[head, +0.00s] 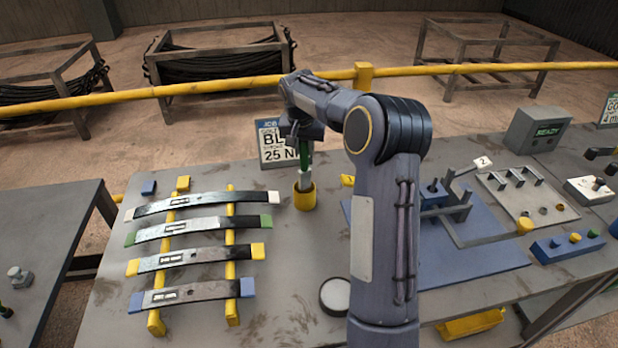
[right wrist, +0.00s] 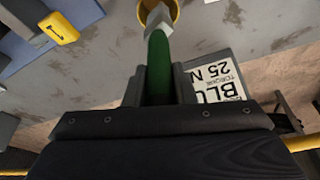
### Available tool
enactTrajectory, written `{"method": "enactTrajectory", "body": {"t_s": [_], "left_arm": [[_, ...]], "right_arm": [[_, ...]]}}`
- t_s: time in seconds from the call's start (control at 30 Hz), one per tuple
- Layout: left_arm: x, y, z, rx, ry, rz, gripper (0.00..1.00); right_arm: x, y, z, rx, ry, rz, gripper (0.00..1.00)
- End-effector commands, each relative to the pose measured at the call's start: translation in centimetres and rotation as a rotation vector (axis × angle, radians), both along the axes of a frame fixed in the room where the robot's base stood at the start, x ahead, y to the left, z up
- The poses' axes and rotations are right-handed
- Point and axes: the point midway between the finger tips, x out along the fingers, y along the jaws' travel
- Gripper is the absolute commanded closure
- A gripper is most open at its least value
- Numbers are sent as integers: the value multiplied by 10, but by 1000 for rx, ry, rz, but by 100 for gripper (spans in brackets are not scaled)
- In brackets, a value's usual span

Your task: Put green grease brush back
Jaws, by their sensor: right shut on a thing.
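The green grease brush (right wrist: 158,62) is upright, with its green handle between the jaws of my right gripper (right wrist: 160,85) in the right wrist view. In the head view the brush (head: 304,172) shows below my right gripper (head: 303,140), its pale lower end at the mouth of a yellow cup (head: 305,196). The cup also shows in the right wrist view (right wrist: 172,8). The brush end reaches the cup mouth; how deep it sits is hidden. My left gripper is in neither view.
Several leaf springs (head: 195,230) lie on yellow rails at the left of the bench. A sign (head: 270,150) stands behind the cup. A blue plate (head: 475,262) with a fixture is at right. A round white-topped thing (head: 336,296) lies near my right arm.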

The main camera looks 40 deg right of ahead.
Motion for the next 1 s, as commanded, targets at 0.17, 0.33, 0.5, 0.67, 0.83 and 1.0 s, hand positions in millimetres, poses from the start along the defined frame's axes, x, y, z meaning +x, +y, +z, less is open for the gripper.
{"method": "enactTrajectory", "body": {"t_s": [0.17,0.33,0.5,0.67,0.83,1.0], "left_arm": [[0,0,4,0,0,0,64],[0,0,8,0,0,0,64],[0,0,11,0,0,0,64],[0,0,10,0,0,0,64],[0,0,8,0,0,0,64],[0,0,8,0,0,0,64]], "right_arm": [[0,0,-22,1,1,0,99],[-1,1,-43,2,2,0,99],[0,0,-61,1,-1,0,99],[0,0,-62,1,-2,0,99],[0,0,-65,1,-2,1,99],[0,0,-65,0,-1,0,62]]}}
